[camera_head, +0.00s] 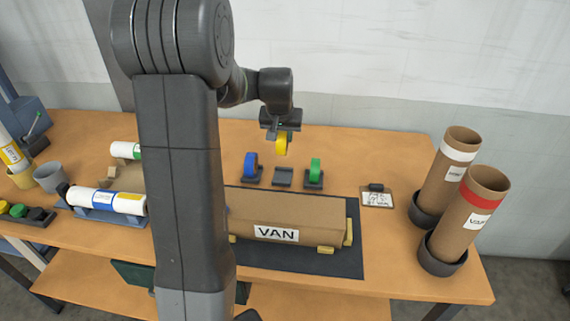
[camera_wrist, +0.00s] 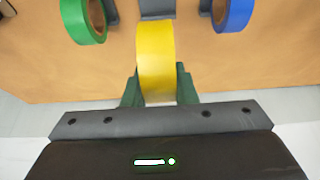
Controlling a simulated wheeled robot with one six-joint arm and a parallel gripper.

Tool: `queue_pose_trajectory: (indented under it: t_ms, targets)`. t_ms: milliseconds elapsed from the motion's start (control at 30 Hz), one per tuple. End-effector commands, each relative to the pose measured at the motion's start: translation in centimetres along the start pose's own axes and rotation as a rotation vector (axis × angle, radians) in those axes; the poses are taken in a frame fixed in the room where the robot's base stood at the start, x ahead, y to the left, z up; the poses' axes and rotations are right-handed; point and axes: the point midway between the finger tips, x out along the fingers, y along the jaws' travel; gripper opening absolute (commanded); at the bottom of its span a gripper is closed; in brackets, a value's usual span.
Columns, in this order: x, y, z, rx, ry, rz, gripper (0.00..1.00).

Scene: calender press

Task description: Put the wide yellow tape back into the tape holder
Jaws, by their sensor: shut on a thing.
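The wide yellow tape (camera_head: 281,144) is held in my gripper (camera_head: 280,133), in the air above the back of the table. In the wrist view the yellow tape (camera_wrist: 156,60) sits between the green fingers of my gripper (camera_wrist: 158,88), which are shut on it. The tape holder (camera_head: 283,177) is a row of grey cradles: the left one carries a blue tape (camera_head: 251,165), the right one a green tape (camera_head: 315,170), and the middle one is empty. The middle cradle (camera_wrist: 157,8) shows just beyond the yellow tape in the wrist view.
A brown wrapped parcel labelled VAN (camera_head: 290,215) lies on a dark mat (camera_head: 350,262) in front of the holder. A clipboard (camera_head: 377,199) lies to its right. Two cardboard tubes (camera_head: 452,165) stand in dark cups at the right. Label rolls (camera_head: 108,200) lie at the left.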

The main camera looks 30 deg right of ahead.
Motion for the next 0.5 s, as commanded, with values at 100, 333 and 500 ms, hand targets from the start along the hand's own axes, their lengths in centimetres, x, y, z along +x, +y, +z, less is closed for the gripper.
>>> queue_pose_trajectory:
  t_ms: [100, 333, 500]
  targets:
    - [1.9, 0.0, 1.0, 0.0, -0.007, 0.0, 0.07]
    - [5.1, 0.0, 2.2, 0.0, -0.003, 0.0, 0.07]
    - [6.9, 0.0, 3.0, 0.0, -0.006, 0.0, 0.07]
